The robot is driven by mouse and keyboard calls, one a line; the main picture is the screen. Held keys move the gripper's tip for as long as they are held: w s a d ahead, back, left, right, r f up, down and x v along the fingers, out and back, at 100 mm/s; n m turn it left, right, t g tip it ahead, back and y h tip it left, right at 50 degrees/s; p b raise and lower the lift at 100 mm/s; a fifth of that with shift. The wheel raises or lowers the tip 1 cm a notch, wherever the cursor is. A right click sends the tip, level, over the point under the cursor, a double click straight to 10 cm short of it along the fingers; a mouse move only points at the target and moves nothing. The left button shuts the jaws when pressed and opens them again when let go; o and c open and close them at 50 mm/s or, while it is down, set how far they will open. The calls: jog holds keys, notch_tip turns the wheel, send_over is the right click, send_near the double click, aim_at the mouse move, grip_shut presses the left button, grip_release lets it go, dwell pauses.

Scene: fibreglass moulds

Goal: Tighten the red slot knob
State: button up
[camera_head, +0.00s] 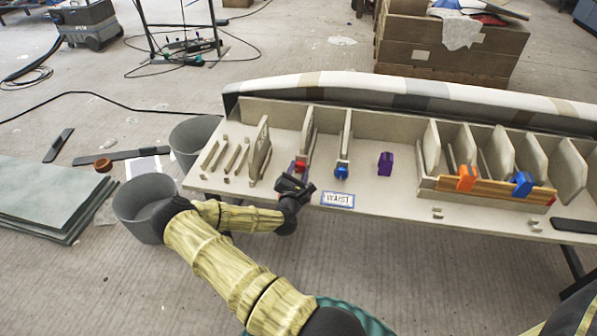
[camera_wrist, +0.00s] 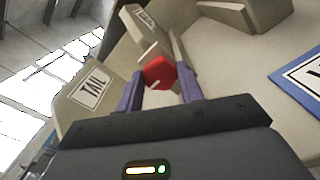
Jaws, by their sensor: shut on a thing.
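The red slot knob (camera_head: 299,167) is at the front end of a slot divider on the left part of the long beige bench. In the wrist view the red knob (camera_wrist: 158,73) sits between my two fingers, with a thin light slot mark on its face. My gripper (camera_head: 297,174) is shut on the knob, and its fingers lie along the knob's left and right sides. My gripper partly hides the knob in the head view.
A blue knob (camera_head: 341,171) and a purple knob (camera_head: 385,161) stand to the right. A label (camera_head: 337,199) lies on the bench front. Grey bins (camera_head: 146,190) stand left of the bench.

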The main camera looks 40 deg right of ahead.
jog(key=o, duration=1)
jog(key=shift+a, duration=0.1)
jog(key=p+v, duration=0.2)
jog(key=v, duration=1.5)
jog(key=shift+a, duration=0.15)
